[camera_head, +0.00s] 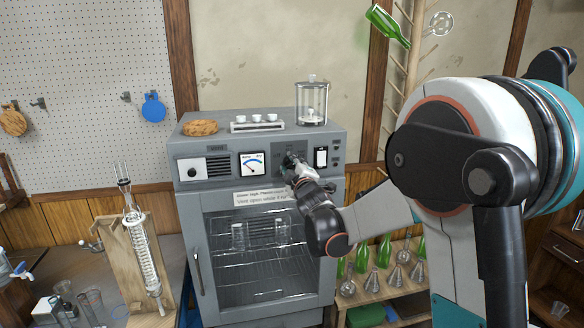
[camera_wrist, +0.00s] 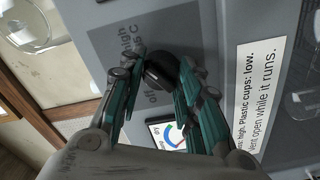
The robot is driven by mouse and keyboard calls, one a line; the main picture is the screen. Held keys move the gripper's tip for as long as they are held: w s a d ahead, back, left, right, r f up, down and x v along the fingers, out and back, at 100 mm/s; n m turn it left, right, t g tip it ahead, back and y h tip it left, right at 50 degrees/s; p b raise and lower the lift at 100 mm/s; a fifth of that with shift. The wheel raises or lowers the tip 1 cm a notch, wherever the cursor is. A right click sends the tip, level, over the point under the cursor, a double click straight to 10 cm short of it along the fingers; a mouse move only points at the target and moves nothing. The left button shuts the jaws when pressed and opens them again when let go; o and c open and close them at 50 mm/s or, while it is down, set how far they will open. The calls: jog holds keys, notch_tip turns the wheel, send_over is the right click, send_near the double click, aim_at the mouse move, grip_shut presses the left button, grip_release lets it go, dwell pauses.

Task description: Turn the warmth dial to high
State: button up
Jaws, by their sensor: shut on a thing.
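The warmth dial is a dark round knob (camera_wrist: 160,72) on the front panel of a grey oven cabinet (camera_head: 187,222). In the wrist view its label plate (camera_wrist: 112,50) reads "off", "high" and a partly hidden "C". My gripper (camera_wrist: 158,80) is shut on the knob, with a teal-edged finger on each side. I cannot tell exactly where the knob points.
A gauge (camera_head: 252,164) and another black knob (camera_head: 192,169) sit left of the dial, a white switch (camera_head: 321,157) right of it. A glass jar (camera_head: 311,103), a cork disc (camera_head: 200,127) and a rack of white cups (camera_head: 257,125) stand on top. Glass condenser apparatus (camera_head: 140,245) stands left.

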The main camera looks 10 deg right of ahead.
jog(key=shift+f+m, duration=0.1)
jog(key=shift+m, duration=0.3)
jog(key=o, duration=1.1)
jog(key=shift+s, duration=0.1)
jog(key=s, duration=1.1)
jog(key=shift+s, duration=0.4)
